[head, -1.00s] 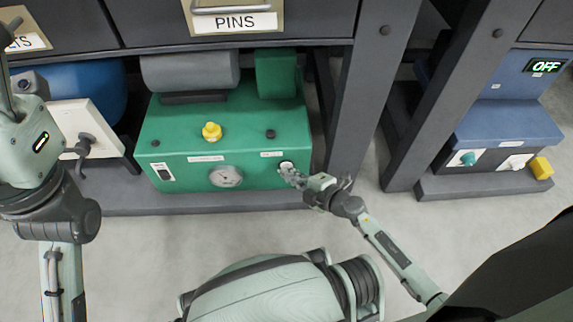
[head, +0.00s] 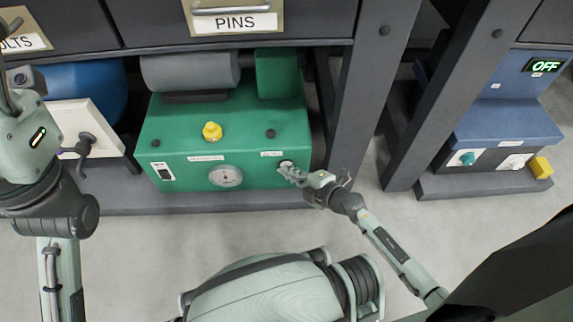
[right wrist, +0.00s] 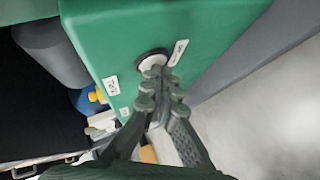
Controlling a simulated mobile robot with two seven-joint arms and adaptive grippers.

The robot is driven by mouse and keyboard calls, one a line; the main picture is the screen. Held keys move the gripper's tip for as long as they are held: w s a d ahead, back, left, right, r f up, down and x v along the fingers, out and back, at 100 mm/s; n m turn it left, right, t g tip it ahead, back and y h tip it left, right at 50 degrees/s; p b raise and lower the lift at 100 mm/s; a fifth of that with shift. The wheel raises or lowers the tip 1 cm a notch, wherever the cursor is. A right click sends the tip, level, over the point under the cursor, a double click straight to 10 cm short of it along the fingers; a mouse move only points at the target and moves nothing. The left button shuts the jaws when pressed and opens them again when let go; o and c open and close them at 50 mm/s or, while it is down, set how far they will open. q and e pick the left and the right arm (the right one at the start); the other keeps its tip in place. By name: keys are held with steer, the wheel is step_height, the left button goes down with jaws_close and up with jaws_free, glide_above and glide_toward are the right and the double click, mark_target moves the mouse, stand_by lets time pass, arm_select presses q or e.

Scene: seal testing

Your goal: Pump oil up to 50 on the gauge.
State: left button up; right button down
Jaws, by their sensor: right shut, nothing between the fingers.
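The green oil pump unit (head: 222,140) stands on a low shelf under the drawers. Its round white gauge (head: 225,176) is on the front face; the needle and numbers are too small to read. A white round button (head: 287,162) in a dark ring is at the right end of that face; it also shows in the right wrist view (right wrist: 152,62). My right gripper (head: 284,170) is shut and empty, its fingertips (right wrist: 161,80) at the button, seemingly touching it and partly covering it. My left arm is at the left edge; its fingers cannot be made out clearly.
A yellow knob (head: 212,131) sits on top of the pump unit. A blue machine (head: 507,125) reading OFF stands at right, beyond grey frame posts (head: 375,95). A white panel with a dark handle (head: 88,135) is at left. Floor in front is partly clear.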

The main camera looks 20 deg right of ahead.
steer(key=shift+s+a, duration=0.1)
steer(key=shift+s, duration=0.25)
steer(key=shift+s+a, duration=0.1)
steer(key=shift+s, duration=0.3)
